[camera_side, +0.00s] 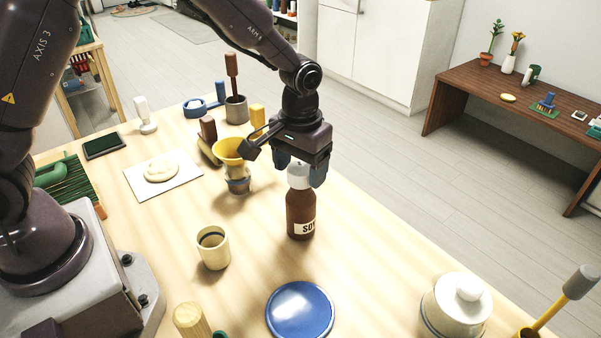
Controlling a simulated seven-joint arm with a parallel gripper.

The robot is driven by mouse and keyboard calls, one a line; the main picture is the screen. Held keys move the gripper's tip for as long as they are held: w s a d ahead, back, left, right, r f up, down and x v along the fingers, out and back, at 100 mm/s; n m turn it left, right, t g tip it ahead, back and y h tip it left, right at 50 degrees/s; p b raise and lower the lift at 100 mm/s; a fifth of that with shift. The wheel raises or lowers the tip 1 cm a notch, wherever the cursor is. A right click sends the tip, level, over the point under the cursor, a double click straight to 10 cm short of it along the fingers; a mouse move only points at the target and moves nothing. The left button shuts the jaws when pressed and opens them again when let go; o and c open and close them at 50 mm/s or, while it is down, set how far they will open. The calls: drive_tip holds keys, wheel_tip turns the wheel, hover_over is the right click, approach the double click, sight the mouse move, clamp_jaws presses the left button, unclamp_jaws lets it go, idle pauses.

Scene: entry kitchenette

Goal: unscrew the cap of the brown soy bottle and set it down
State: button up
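The brown soy bottle (300,218) stands upright on the wooden table, with a white label reading "SO" and part of another letter. Its white cap (299,178) is on the bottle's neck. My gripper (300,172) points down right over the bottle, with its blue-grey fingers on either side of the cap. The fingers are apart, but I cannot tell whether they touch the cap. The top of the cap is partly hidden by the gripper.
A blue round plate (300,311) lies in front of the bottle. A cream cup (213,247) stands to its left, and a yellow funnel (229,149) on a jar behind left. A white lidded pot (456,307) is at front right. Table right of the bottle is clear.

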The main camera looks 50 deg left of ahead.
sight(292, 171)
drive_tip(key=shift+r, duration=0.1)
drive_tip(key=shift+r, duration=2.55)
drive_tip(key=shift+s+a+f+m+g, duration=0.1)
drive_tip(key=shift+s+f+m+g, duration=0.3)
drive_tip(key=shift+s, duration=0.35)
drive_tip(key=s+a+r+m+t, duration=0.1)
drive_tip(key=s+a+r+t, duration=0.1)
drive_tip(key=s+r, duration=0.5)
drive_tip(key=s+a+r+m+t, duration=0.1)
drive_tip(key=s+a+r+t, duration=0.2)
drive_tip(key=s+r, duration=0.5)
drive_tip(key=s+t, duration=0.1)
drive_tip(key=s, duration=0.3)
drive_tip(key=shift+a, duration=0.15)
drive_tip(key=shift+o, duration=1.1)
drive_tip(key=shift+s+a+r, duration=0.1)
drive_tip(key=shift+r, duration=0.3)
